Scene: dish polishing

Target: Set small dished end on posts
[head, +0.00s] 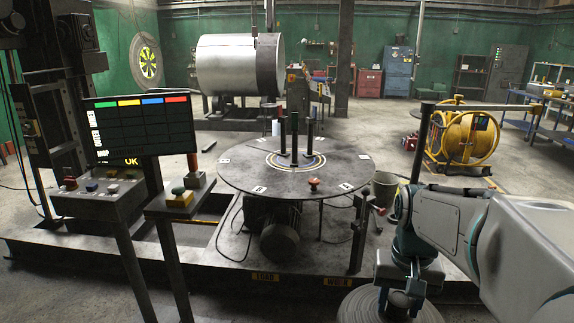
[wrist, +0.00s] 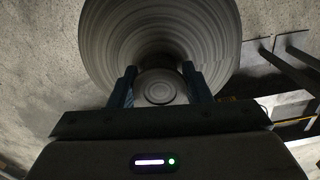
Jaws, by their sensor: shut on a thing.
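The small dished end (head: 365,306) is a grey round dish with ring marks, low at the bottom right of the head view and partly cut off by its edge. It fills the top of the wrist view (wrist: 105,45). My gripper (wrist: 160,85) is shut on its central boss, with one finger on each side. In the head view my gripper (head: 400,296) sits over the dish, in front and to the right of the round table. The dark upright posts (head: 310,138) stand around the middle of the round table (head: 240,178), with nothing resting on them.
A red-orange knob (head: 314,183) sits on the table's front rim. A control panel with screen (head: 140,128) and a button pedestal (head: 180,198) stand at left.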

